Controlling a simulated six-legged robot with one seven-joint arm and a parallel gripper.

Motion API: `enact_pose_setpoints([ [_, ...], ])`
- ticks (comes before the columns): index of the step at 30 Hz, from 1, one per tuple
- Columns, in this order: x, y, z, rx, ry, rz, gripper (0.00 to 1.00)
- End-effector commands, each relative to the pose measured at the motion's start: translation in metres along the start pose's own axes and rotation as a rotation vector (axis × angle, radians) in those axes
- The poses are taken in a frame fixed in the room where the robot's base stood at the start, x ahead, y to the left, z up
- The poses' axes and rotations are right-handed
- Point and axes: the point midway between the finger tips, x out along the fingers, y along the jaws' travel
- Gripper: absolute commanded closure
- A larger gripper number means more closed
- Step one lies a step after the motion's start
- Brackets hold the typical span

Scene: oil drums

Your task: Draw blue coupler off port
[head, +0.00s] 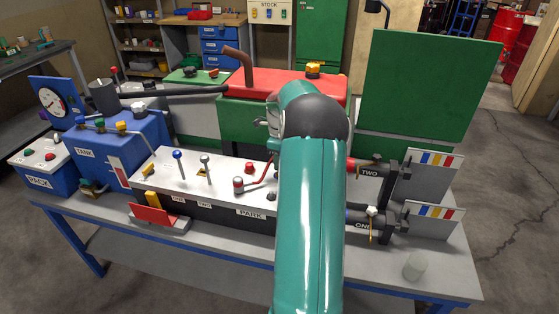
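No part that is clearly a blue coupler on a port shows. A small blue cap (80,121) sits on the blue tank (110,150) at the left, near a yellow cap (121,127) and grey piping; I cannot tell if it is the coupler. A blue-knobbed lever (178,155) stands on the white control panel. My teal arm rises through the middle of the view and hides part of the bench behind it. My gripper is not clearly visible; a small grey part shows left of my arm's dark joint, too hidden to identify.
The grey bench (400,262) carries a red and green engine (300,87), cylinders marked ONE (362,224) and TWO (370,173), and striped plates (436,163) at right. A green panel (428,85) rises behind.

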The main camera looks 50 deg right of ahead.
Motion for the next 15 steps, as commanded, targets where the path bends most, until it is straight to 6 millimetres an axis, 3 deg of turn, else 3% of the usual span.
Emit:
enact_pose_setpoints([
  [15, -0.029, 0.000, 0.000, -0.001, 0.001, -0.001, 0.95],
])
